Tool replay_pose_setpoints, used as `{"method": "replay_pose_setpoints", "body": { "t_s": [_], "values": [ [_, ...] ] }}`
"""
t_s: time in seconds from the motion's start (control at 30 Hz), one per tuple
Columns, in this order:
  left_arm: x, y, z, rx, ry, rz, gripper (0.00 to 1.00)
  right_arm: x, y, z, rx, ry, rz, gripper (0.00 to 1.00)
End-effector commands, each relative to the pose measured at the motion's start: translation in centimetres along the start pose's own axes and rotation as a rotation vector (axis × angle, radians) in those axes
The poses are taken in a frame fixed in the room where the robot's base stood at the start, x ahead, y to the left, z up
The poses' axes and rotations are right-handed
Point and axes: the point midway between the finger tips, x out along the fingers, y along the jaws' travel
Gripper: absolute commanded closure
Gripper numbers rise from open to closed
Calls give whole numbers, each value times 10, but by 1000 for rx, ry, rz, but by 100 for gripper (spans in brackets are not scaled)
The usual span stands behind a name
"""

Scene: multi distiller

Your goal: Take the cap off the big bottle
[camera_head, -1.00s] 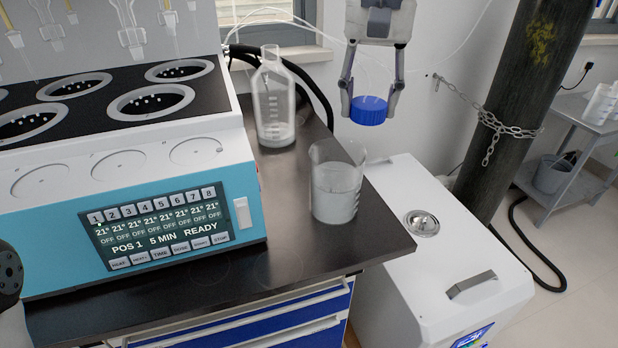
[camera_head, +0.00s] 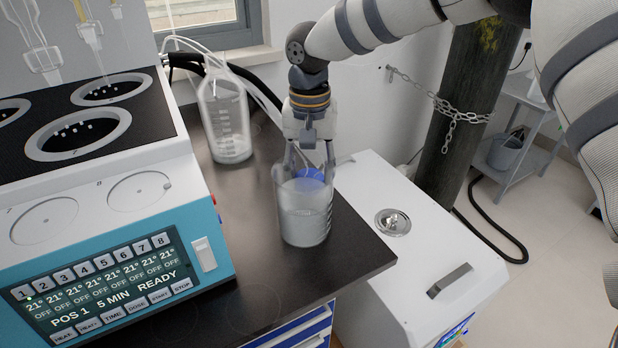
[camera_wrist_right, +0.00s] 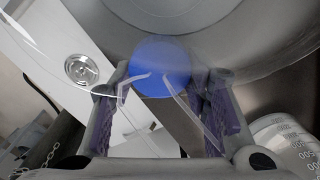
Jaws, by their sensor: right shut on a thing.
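The big bottle (camera_head: 226,125) is clear, with an uncapped neck and a little pale content at its bottom. It stands upright at the back of the dark bench in the head view. My right gripper (camera_head: 310,170) is shut on the blue cap (camera_head: 311,180), at the upper part of the glass beaker (camera_head: 304,215). The cap shows through the glass; I cannot tell whether it is inside the beaker or behind it. In the right wrist view the blue cap (camera_wrist_right: 160,68) is between the fingers. My left gripper is not in view.
A blue-and-white distiller (camera_head: 110,225) with a lit panel fills the left of the bench (camera_head: 255,265). A white cabinet (camera_head: 385,265) with a round metal lid stands right of the bench. A dark chained cylinder (camera_head: 455,120) stands behind it.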

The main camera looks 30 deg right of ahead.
Motion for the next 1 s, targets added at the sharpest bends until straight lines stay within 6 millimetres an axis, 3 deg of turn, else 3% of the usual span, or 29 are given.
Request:
{"method": "replay_pose_setpoints", "body": {
  "t_s": [0.1,0.47,0.5,0.57,0.87,1.0],
  "values": [
    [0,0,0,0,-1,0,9,16,0,0,-2,0,2,90],
    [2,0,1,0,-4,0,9,22,0,0,0,-1,0,90],
    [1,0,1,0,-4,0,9,21,0,0,0,0,0,50],
    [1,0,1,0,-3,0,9,21,0,0,0,0,0,37],
    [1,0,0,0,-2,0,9,19,0,0,-1,2,0,37],
    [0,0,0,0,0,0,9,0,-1,-1,-1,4,-4,37]
  ]
}}
